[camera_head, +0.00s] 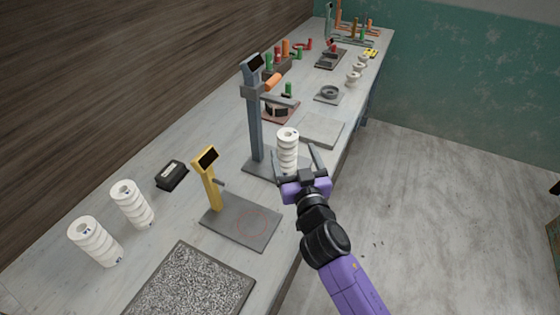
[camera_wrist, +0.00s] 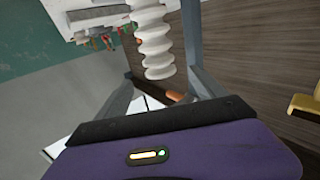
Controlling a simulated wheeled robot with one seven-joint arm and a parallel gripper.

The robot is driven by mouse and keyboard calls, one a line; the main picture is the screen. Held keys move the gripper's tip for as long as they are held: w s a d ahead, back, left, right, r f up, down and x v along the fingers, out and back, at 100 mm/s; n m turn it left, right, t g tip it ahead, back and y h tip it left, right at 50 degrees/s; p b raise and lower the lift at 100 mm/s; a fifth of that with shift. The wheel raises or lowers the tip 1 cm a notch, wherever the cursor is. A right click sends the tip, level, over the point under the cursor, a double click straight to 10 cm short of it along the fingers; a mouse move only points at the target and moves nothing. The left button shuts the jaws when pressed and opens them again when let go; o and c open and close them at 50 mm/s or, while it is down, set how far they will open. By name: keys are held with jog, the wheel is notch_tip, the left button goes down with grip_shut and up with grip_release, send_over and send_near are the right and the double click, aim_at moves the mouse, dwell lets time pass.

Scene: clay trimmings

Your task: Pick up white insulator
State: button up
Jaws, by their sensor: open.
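A white ribbed insulator (camera_head: 287,150) stands on the base of the blue-grey stand on the bench. It also shows in the wrist view (camera_wrist: 154,45), between and beyond my two fingers. My gripper (camera_head: 300,162) is open and empty, with its fingers pointing at this insulator from the near side. I cannot tell how far the fingertips reach past it. Two more white insulators, one (camera_head: 133,204) and another (camera_head: 95,241), stand at the left end of the bench.
The blue-grey stand (camera_head: 257,125) rises just behind the insulator. A yellow stand (camera_head: 208,180) with a grey plate, a black box (camera_head: 172,175) and a speckled mat (camera_head: 190,283) are nearer. A flat grey slab (camera_head: 322,129) lies beyond.

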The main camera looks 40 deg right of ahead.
aim_at(287, 133)
jog(key=shift+w+d+r+p, duration=0.1)
jog(key=shift+w+d+p, duration=0.2)
jog(key=shift+w, duration=0.15)
jog(key=p+x, duration=0.2)
jog(key=x, duration=0.4)
jog(key=shift+w+d+p, duration=0.15)
jog(key=shift+w+p, duration=0.15)
grip_shut()
